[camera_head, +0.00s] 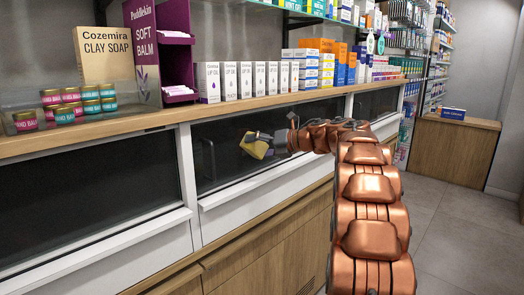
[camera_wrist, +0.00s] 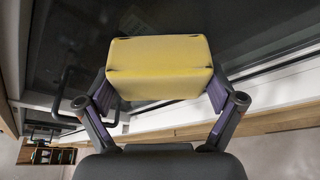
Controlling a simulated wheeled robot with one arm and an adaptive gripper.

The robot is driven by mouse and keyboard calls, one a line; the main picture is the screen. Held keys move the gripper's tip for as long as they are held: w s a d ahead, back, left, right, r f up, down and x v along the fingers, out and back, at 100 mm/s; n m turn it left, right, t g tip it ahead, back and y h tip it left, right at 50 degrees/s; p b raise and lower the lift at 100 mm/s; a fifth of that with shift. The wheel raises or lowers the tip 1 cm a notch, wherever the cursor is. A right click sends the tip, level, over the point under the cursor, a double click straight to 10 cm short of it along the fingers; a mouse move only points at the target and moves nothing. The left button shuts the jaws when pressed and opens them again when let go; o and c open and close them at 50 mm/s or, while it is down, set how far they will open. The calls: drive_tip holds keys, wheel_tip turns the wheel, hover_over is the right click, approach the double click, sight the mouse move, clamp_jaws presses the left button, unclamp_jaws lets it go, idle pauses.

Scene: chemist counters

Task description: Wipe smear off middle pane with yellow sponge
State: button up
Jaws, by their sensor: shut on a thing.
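My gripper (camera_head: 257,143) is shut on a yellow sponge (camera_head: 254,149), held in front of the middle pane (camera_head: 225,168), a dark glass panel under the wooden counter. The wrist view shows the sponge (camera_wrist: 160,68) between both fingers of my gripper (camera_wrist: 160,90), its wide yellow face towards the camera. The dark pane (camera_wrist: 255,30) lies behind it. I cannot tell whether the sponge touches the glass. A faint pale patch (camera_wrist: 133,18) shows above the sponge in the wrist view; I cannot tell whether it is the smear or a reflection.
A dark bar-shaped handle (camera_head: 208,160) shows at the middle pane's left side. A white ledge (camera_head: 250,187) runs below the pane. Boxes and jars stand on the wooden counter (camera_head: 180,113) above. Another dark pane (camera_head: 85,190) is to the left. Free floor (camera_head: 460,225) lies at right.

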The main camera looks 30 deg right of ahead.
drive_tip(key=shift+s+a, duration=0.15)
drive_tip(key=shift+a, duration=0.2)
drive_tip(key=shift+s+d, duration=0.1)
drive_tip(key=shift+s+d+f+b, duration=0.1)
drive_tip(key=shift+s+d+b, duration=0.1)
drive_tip(key=shift+s+b, duration=0.45)
drive_tip(key=shift+s+d+b, duration=0.15)
drive_tip(key=shift+s+b, duration=0.2)
drive_tip(key=shift+s, duration=0.45)
drive_tip(key=shift+s+d+b, duration=0.15)
drive_tip(key=shift+s+b, duration=0.15)
drive_tip(key=shift+s, duration=0.4)
drive_tip(key=shift+s+d+b, duration=0.1)
drive_tip(key=shift+s+b, duration=0.15)
drive_tip(key=shift+s, duration=0.4)
drive_tip(key=shift+s, duration=0.1)
drive_tip(key=shift+s+d+b, duration=0.2)
drive_tip(key=shift+s+b, duration=0.15)
drive_tip(key=shift+s, duration=0.35)
drive_tip(key=shift+s+d+b, duration=0.15)
drive_tip(key=shift+s+b, duration=0.15)
drive_tip(key=shift+s, duration=0.35)
